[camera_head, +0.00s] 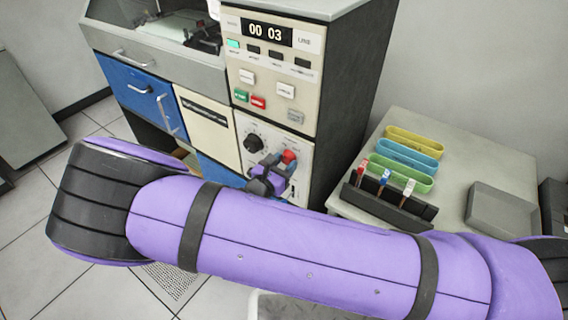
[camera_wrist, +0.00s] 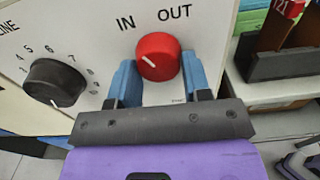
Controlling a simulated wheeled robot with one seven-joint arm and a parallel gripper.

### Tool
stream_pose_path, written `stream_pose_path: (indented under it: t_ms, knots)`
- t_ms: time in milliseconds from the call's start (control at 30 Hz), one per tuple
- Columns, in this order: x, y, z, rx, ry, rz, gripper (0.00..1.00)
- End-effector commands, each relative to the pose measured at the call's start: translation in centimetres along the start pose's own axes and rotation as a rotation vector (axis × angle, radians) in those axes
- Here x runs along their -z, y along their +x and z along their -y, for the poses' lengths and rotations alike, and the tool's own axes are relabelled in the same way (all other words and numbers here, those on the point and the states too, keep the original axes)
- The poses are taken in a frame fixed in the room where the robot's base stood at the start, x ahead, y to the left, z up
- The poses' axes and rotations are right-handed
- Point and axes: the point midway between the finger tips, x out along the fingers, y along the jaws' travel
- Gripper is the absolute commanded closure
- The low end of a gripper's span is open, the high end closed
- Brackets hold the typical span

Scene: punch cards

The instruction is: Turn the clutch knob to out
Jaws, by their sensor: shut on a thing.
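The red clutch knob (camera_wrist: 158,57) sits on the pale panel, below the printed words IN and OUT. Its white mark points up and to the left, toward the IN side. My gripper (camera_wrist: 159,71) has its blue fingers on the left and right sides of the knob, shut on it. In the head view the red knob (camera_head: 289,156) shows on the lower panel of the machine, with my gripper (camera_head: 277,163) at it. My purple arm crosses the front of that view, and part of the gripper is hard to make out.
A black numbered dial (camera_wrist: 55,83) is left of the knob; it also shows in the head view (camera_head: 254,143). On the right, a table holds coloured trays (camera_head: 402,163), a dark card rack (camera_head: 388,207) and an empty grey tray (camera_head: 500,208). A display (camera_head: 266,32) and buttons are above.

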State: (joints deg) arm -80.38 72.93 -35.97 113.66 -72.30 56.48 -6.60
Motion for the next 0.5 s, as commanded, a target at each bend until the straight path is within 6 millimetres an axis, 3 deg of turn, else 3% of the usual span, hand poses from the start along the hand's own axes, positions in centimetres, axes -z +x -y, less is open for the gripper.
stream_pose_path:
  t_ms: [267,500]
  knots:
    - [-0.01,-0.02,-0.1,0.0,0.123,-0.001,0.79]
    - [-0.02,-0.02,-0.22,0.0,0.329,-0.001,0.79]
